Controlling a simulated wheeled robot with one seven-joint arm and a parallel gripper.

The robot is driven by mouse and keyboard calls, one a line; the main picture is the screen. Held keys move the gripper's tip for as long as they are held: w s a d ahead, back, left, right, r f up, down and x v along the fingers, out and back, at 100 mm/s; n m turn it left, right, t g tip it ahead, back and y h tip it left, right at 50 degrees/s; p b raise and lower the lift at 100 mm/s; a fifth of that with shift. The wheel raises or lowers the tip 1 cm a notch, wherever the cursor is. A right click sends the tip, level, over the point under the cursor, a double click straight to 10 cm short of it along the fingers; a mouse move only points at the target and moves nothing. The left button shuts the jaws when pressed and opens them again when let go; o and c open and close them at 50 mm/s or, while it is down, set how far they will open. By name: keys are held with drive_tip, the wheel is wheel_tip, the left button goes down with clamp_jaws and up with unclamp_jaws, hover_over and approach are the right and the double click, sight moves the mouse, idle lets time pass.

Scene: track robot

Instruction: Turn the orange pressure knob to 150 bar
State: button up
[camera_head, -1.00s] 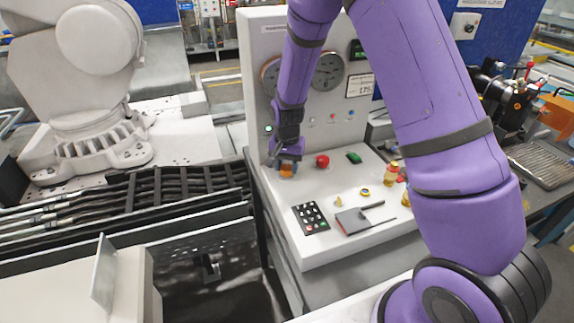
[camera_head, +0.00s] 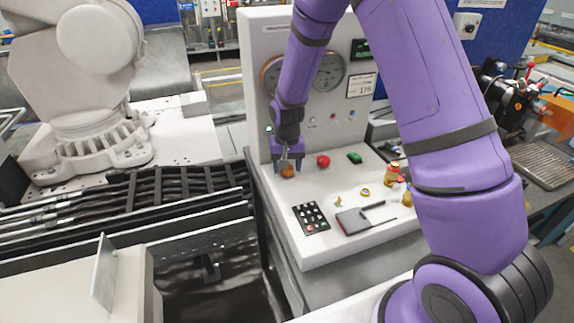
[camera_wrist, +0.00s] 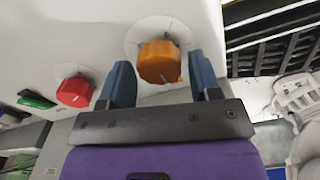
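The orange pressure knob (camera_head: 287,170) sits on the white test bench near its left edge, just below my gripper. In the wrist view the orange knob (camera_wrist: 159,62) sits on a round pale dial plate, and a light pointer mark shows on it. My gripper (camera_head: 288,165) points down at the knob. In the wrist view the two blue-grey fingers of my gripper (camera_wrist: 161,80) stand apart on either side of the knob, with gaps between them and it. A small sign (camera_head: 361,86) on the back panel carries a number that looks like 170 or 179.
A red knob (camera_head: 323,160) and a green switch (camera_head: 354,158) stand right of the orange knob. A keypad (camera_head: 311,217), a grey notebook (camera_head: 352,221) and brass fittings (camera_head: 391,176) lie nearer. Round gauges (camera_head: 328,71) sit on the upright panel behind my arm.

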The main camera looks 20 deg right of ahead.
drive_tip(key=shift+o, duration=0.5)
drive_tip(key=shift+r, duration=3.75)
drive_tip(key=shift+r, duration=0.15)
drive_tip(key=s+d+r+t, duration=0.15)
drive_tip(key=s+r, duration=0.45)
drive_tip(key=r, duration=0.6)
drive_tip(key=s+d+r+n+t, duration=0.1)
drive_tip(key=s+d+r+t, duration=0.1)
drive_tip(key=s+r, duration=0.5)
drive_tip(key=s+d+r+n+t, duration=0.1)
drive_tip(key=s+d+r, duration=0.2)
drive_tip(key=s+r, duration=0.5)
drive_tip(key=s, duration=1)
drive_tip(key=shift+s+n+t, duration=0.3)
drive_tip(key=shift+n+t, duration=0.05)
drive_tip(key=shift+n, duration=0.05)
